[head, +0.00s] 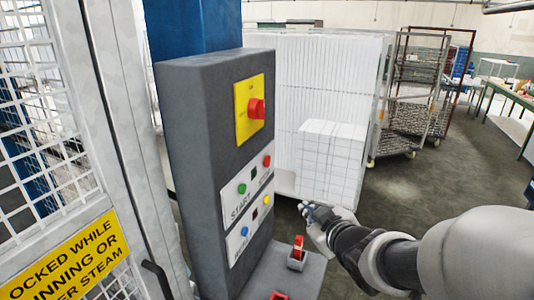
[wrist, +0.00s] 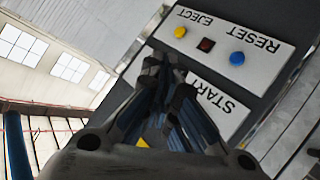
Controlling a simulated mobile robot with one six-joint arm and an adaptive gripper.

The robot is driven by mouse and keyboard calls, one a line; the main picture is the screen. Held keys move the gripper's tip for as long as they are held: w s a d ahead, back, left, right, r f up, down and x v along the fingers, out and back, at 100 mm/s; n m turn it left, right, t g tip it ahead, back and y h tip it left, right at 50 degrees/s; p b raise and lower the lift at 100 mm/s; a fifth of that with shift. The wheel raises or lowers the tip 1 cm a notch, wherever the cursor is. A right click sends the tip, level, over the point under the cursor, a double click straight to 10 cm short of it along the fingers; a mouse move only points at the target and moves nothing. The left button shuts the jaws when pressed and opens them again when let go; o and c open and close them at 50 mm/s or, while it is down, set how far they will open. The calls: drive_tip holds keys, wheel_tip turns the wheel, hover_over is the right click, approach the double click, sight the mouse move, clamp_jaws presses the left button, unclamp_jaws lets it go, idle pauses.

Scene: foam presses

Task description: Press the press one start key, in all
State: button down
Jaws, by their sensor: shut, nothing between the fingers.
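The dark grey control box (head: 205,130) stands left of centre in the head view. Its upper white plate, marked START (head: 240,208), carries a green key (head: 241,188) at its left and a red key (head: 266,161) at its right. My gripper (head: 308,208) is shut and empty, right of the box and apart from it in that view. In the wrist view the picture is upside down, and my shut fingers (wrist: 165,68) cover part of the START plate (wrist: 222,105). The green key is hidden there.
A lower plate (head: 250,226) has a blue key (head: 244,231) and a yellow key (head: 267,199). A red knob (head: 256,109) sits on a yellow plate above. A small red-topped switch (head: 298,246) stands below. A mesh guard (head: 45,130) is at left; white stacked blocks (head: 330,160) stand behind.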

sight(243, 189)
drive_tip(key=a+y, duration=0.1)
drive_tip(key=w+a+n, duration=0.1)
drive_tip(key=a+n+y, duration=0.1)
drive_tip(key=a, duration=0.1)
drive_tip(key=shift+w+r+y+p, duration=0.15)
drive_tip(key=shift+r+y+p, duration=0.15)
drive_tip(key=shift+r+p, duration=0.1)
drive_tip(key=shift+a, duration=0.1)
drive_tip(key=w+a+b, duration=0.2)
drive_tip(key=w+a, duration=0.1)
drive_tip(key=a, duration=0.5)
drive_tip(key=shift+a+b, duration=0.15)
drive_tip(key=shift+b, duration=0.2)
idle(0.9)
drive_tip(key=shift+w+a, duration=0.15)
drive_tip(key=shift+a, duration=0.1)
